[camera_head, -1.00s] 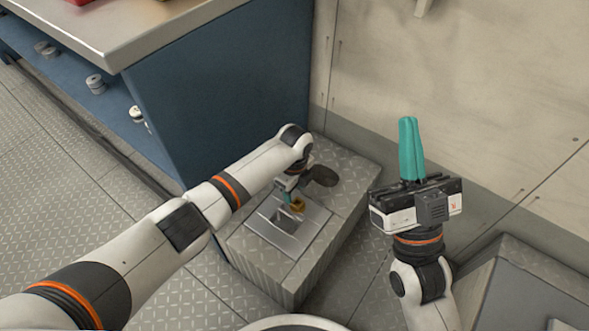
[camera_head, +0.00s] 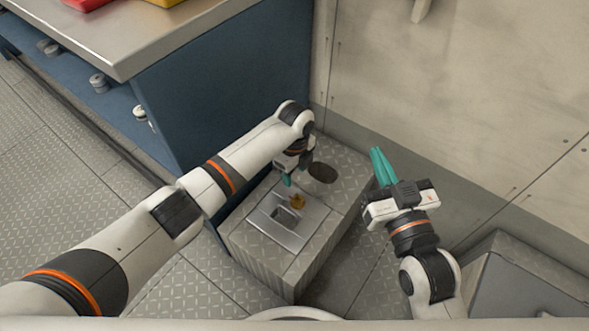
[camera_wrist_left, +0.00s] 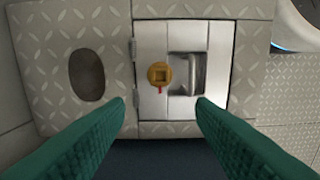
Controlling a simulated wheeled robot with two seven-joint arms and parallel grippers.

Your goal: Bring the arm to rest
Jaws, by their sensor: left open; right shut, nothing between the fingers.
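My left gripper (camera_head: 289,180) hangs over the far part of the grey tread-plate box, pointing down. In the left wrist view its two green fingers (camera_wrist_left: 161,108) are spread wide with nothing between them. Below them lie a metal plate (camera_wrist_left: 218,75) with a recessed handle (camera_wrist_left: 186,75) and a small brass square-socketed piece (camera_wrist_left: 158,73) with a red mark. The brass piece (camera_head: 297,201) also shows beside the left gripper in the head view. My right gripper (camera_head: 380,158) is shut and empty, its green fingers together, raised to the right of the box near the wall.
The tread-plate box (camera_head: 262,262) has a dark oval hole (camera_head: 322,173) in its top. A blue cabinet (camera_head: 225,95) with a steel worktop (camera_head: 120,45) stands at left. A pale wall (camera_head: 460,90) is behind, and a grey box (camera_head: 530,290) sits at lower right.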

